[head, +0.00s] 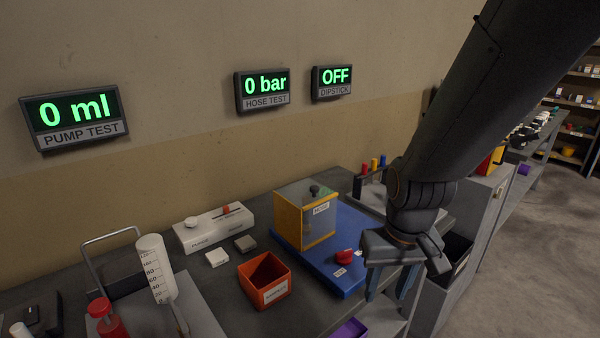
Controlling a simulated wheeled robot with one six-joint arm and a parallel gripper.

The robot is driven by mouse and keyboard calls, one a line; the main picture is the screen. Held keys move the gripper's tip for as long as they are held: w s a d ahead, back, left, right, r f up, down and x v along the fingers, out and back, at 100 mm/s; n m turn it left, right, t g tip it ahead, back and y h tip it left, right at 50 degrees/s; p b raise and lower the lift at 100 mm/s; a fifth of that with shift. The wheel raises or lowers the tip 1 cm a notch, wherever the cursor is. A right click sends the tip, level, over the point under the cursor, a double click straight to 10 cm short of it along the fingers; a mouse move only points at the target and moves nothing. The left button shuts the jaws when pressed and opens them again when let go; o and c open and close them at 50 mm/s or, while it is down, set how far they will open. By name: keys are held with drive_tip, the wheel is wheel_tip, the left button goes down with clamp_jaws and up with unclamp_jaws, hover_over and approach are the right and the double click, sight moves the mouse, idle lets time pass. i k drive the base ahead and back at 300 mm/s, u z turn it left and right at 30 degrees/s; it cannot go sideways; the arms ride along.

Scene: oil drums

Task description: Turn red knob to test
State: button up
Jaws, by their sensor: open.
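The red knob (344,256) sits on the front right part of a blue base plate (322,265), with small white labels beside it. Its pointing direction is too small to read. A yellow-framed box (305,215) with a clear front stands on the same plate behind the knob. My gripper (390,292) is open, pointing down, just right of the knob and apart from it in the picture. The wall display marked HOSE TEST (263,89) reads 0 bar.
An orange bin (264,281) stands left of the blue plate. A white pump unit (214,229) and a measuring cylinder (157,268) are further left. Colored-handled tools (374,168) stand behind my arm. Other displays read 0 ml (75,116) and OFF (332,82).

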sight(344, 257)
drive_tip(key=u, duration=1.4)
drive_tip(key=k, duration=0.8)
drive_tip(key=z, duration=1.4)
drive_tip(key=i, duration=0.5)
drive_tip(key=u, duration=0.05)
